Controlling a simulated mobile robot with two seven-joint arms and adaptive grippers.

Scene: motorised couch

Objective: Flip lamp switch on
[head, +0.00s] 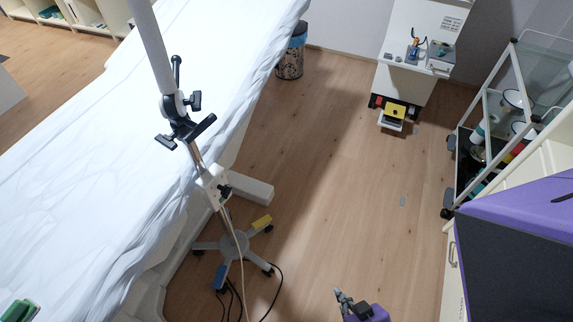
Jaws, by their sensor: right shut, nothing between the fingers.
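The lamp stand (197,155) rises in the left middle of the view. It has a grey pole, black clamp levers and a wheeled star base (234,245). A white box (211,183) with a small black part (224,191) sits partway up the pole; this may be the switch, but its position is too small to tell. The lamp head is out of view above. My right gripper (344,298) shows at the bottom edge, shut and empty, below and to the right of the stand and apart from it. My left gripper is not in view.
A couch (90,165) under a white sheet fills the left, beside the stand. Black cables (276,290) lie on the floor by the base. A glass-shelved trolley (490,110) stands at right, a bin (291,55) at the back.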

